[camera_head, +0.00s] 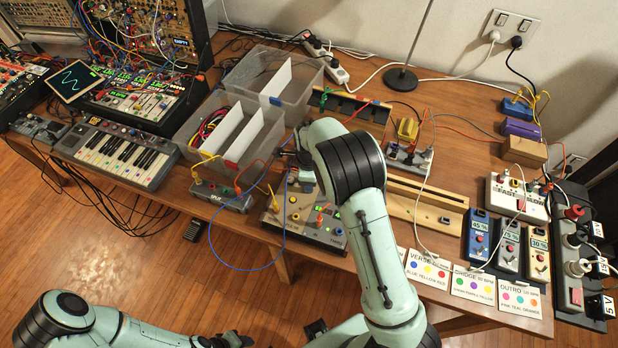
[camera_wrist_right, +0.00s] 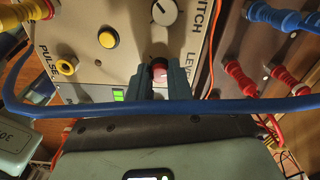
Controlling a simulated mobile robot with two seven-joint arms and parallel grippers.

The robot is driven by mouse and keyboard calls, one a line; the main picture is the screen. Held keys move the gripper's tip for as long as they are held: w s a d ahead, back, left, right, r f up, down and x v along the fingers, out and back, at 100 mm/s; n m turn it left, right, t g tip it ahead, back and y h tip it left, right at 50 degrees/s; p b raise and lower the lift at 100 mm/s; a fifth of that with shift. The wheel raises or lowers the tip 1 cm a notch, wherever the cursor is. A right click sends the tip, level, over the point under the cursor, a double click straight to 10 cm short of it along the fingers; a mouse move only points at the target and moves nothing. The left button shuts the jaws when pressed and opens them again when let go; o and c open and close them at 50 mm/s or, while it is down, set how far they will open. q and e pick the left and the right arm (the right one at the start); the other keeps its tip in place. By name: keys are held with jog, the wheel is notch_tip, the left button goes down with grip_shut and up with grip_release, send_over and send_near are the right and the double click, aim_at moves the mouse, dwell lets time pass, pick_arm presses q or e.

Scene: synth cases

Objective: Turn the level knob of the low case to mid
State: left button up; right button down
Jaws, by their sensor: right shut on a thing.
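The low case (camera_head: 300,228) is a beige panel with knobs, a yellow button and plugs, near the table's front edge. It fills the upper left of the right wrist view (camera_wrist_right: 88,15). The level knob (camera_wrist_right: 159,71), with a reddish cap, sits beside the partly covered LEVEL lettering. My right gripper (camera_wrist_right: 161,80) is shut on this knob, one dark finger on each side. The fingers hide most of the knob, and I cannot read its setting. In the head view my right arm reaches over the table and its fingertips are hard to make out. My left gripper's jaws are not discernible.
A blue cable (camera_wrist_right: 120,109) crosses close by the fingers. A white pitch knob (camera_wrist_right: 164,12) and a yellow button (camera_wrist_right: 107,38) are near. The split case (camera_head: 222,198) with plugs stands left of the low case; a wooden rail (camera_head: 425,215) lies right.

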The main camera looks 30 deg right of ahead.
pick_arm(q)
jog(key=shift+w+r+p, duration=0.75)
jog(key=shift+w+r, duration=0.25)
jog(key=shift+r, duration=0.25)
pick_arm(e)
jog(key=shift+w+r+m, duration=0.15)
jog(key=shift+m, duration=1.25)
jog(key=c, duration=1)
grip_release()
pick_arm(q)
jog(key=shift+w+r+t+p, duration=0.3)
jog(key=shift+w+r+p, duration=0.45)
jog(key=shift+w+r, duration=0.25)
pick_arm(e)
notch_tip(320, 180, up, 13)
jog(key=shift+r, duration=0.15)
